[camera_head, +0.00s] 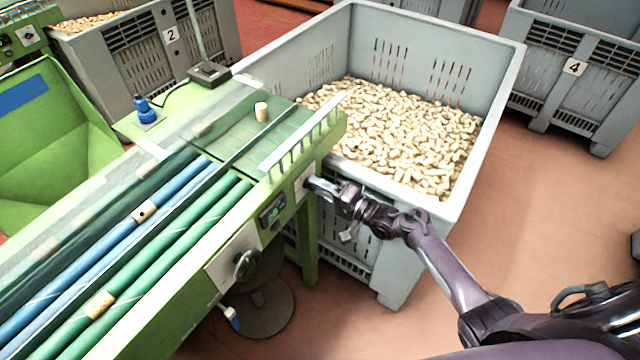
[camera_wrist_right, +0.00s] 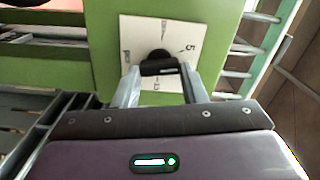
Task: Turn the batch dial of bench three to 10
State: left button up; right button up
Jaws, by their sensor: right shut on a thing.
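The batch dial is a black knob (camera_wrist_right: 158,64) on a white plate (camera_wrist_right: 136,32) fixed to a green panel in the right wrist view. A 5 is printed at the plate's upper right; other markings are small, and the lower ones are partly hidden. My right gripper (camera_wrist_right: 160,78) is shut on the knob, one finger on each side. I cannot tell for sure which mark the knob points to. My left gripper is not in view.
A large grey crate (camera_head: 510,62) full of corks stands behind my right gripper. Crates marked 2 (camera_head: 171,34) and 4 (camera_head: 574,67) stand farther back.

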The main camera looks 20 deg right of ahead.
jog(key=shift+f+m+p, duration=0.15)
jog(key=shift+m+p, duration=1)
jog(key=shift+m, duration=2.75)
jog(key=o, duration=1)
jog(key=shift+s, duration=0.1)
jog(key=v, duration=0.7)
jog(key=shift+s+d+p, duration=0.25)
jog(key=shift+p, duration=0.1)
jog(key=shift+f, duration=0.15)
